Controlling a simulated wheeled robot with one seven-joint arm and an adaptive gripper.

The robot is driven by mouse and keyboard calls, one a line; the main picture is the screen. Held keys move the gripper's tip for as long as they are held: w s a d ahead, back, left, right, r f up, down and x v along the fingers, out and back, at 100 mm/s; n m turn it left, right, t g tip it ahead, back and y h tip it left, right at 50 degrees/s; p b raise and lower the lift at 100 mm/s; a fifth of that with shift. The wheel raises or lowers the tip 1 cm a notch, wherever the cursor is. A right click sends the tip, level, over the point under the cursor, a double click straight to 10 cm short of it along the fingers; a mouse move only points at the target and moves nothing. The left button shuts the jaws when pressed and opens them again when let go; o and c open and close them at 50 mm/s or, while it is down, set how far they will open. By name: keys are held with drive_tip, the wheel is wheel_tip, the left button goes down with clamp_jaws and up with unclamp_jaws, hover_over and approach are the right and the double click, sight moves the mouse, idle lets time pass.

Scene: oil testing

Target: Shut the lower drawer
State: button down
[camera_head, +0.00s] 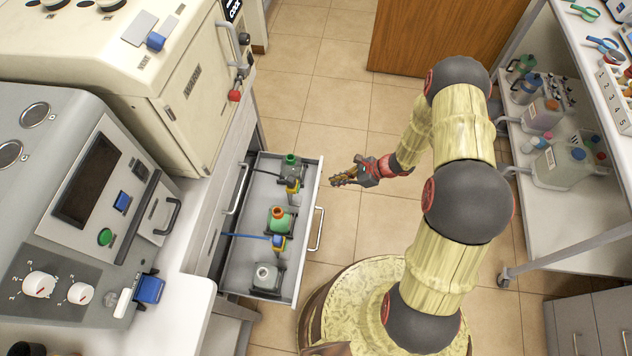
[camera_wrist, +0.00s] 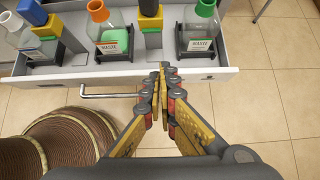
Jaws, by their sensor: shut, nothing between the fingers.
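The lower drawer is pulled open from the cabinet under the counter; its front panel (camera_head: 309,233) faces right in the head view. Its front also crosses the wrist view (camera_wrist: 218,76). The bar handle (camera_head: 318,229) sits on the outer face and shows in the wrist view (camera_wrist: 108,95), left of my fingers. My gripper (camera_head: 335,181) is shut and empty, just outside the far end of the drawer front. In the wrist view my fingertips (camera_wrist: 163,68) overlap the drawer front, right of the handle; I cannot tell whether they touch it.
Several bottles stand inside the drawer, including one with an orange neck (camera_head: 279,219) and one with a green cap (camera_wrist: 207,9). A closed drawer's handle (camera_head: 238,188) is above it. A shelf rack (camera_head: 560,230) stands at right. Tiled floor (camera_head: 320,110) is open beyond my gripper.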

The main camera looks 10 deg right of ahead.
drive_tip(key=a+r+b+x, duration=0.2)
drive_tip(key=b+x, duration=0.1)
drive_tip(key=x, duration=0.9)
drive_tip(key=shift+w+a+f+b, duration=0.2)
drive_tip(key=shift+w+a+b, duration=0.05)
drive_tip(key=shift+w+b, duration=0.15)
drive_tip(key=w+a+b, duration=0.2)
drive_tip(key=w+a, duration=0.1)
drive_tip(key=a, duration=0.7)
drive_tip(key=w+a+b, duration=0.3)
drive_tip(key=w+a, duration=0.1)
drive_tip(key=a, duration=0.7)
drive_tip(key=shift+w+a, duration=0.2)
drive_tip(key=shift+w, duration=0.15)
